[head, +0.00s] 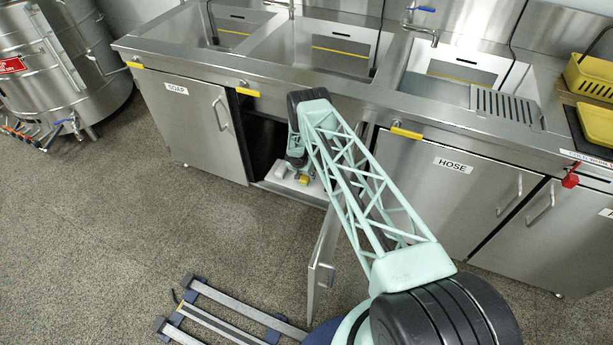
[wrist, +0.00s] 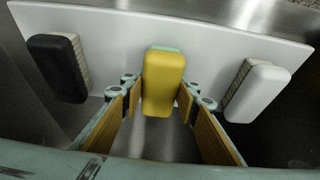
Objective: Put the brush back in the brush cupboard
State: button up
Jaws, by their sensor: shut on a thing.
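The open cupboard (head: 262,142) lies between the doors labelled SOAP and HOSE, with a dark interior. Its door (head: 321,262) is swung out toward the floor side. My gripper (wrist: 162,92) is at a white board (wrist: 215,32) in the cupboard opening, shut on the yellow brush (wrist: 163,82). The fingers stand on both sides of its yellow back. A black-backed brush (wrist: 58,68) is to the left and a white-backed brush (wrist: 257,93) to the right, both apart from the fingers. In the head view my arm hides part of the opening.
The SOAP door (head: 190,120) and HOSE door (head: 448,190) are closed. A steel sink counter (head: 290,75) runs above the cupboards. A low frame with metal rails (head: 215,318) lies on the floor at the front.

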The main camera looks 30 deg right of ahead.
jog(key=shift+f, duration=0.2)
dwell(0.3)
jog(key=o, duration=1)
jog(key=shift+r, duration=0.2)
jog(key=shift+p+v, duration=0.95)
jog(key=shift+v, duration=0.55)
jog(key=shift+p+v, duration=2)
jog(key=shift+v, duration=2.45)
jog(key=shift+s, duration=0.1)
